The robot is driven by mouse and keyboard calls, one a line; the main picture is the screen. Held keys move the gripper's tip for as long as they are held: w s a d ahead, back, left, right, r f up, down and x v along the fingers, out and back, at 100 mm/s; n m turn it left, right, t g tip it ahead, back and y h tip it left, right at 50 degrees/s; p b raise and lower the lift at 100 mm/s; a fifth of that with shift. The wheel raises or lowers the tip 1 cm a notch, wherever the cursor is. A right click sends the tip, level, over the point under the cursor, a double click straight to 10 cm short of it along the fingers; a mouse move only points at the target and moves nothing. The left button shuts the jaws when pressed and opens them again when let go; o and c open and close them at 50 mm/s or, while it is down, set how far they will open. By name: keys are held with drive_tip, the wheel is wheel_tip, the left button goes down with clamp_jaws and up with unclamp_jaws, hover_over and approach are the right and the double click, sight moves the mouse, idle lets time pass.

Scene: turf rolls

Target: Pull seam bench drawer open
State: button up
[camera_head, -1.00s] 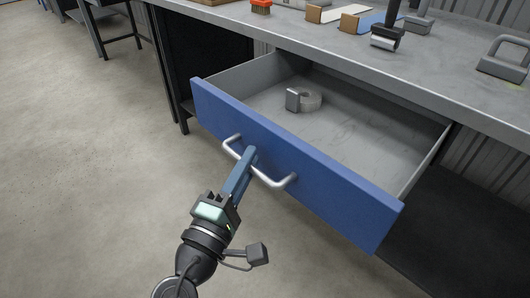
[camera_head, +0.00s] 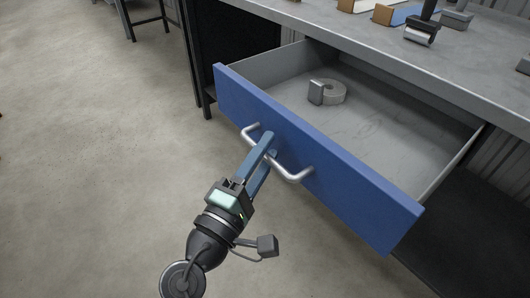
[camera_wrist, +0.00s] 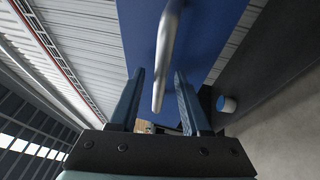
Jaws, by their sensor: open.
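The seam bench drawer (camera_head: 310,155) has a blue front and stands pulled well out, its grey inside showing. Its silver bar handle (camera_head: 295,176) sits on the front and also shows in the wrist view (camera_wrist: 167,50). My gripper (camera_head: 269,142) is at the handle's middle, its blue fingers apart. In the wrist view the handle bar runs down between the two open fingers (camera_wrist: 160,80), with a gap on both sides. The blue drawer front (camera_wrist: 208,30) lies beyond it. In the head view the fingers hide part of the handle.
A grey roll of tape (camera_head: 328,92) lies in the drawer. The bench top (camera_head: 385,50) overhangs the drawer and carries a black-handled roller tool (camera_head: 422,33) and other items. Open concrete floor (camera_head: 90,150) lies to the left.

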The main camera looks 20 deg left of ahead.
drive_tip(key=v, duration=1.3)
drive_tip(key=shift+p, duration=0.35)
drive_tip(key=shift+f, duration=0.15)
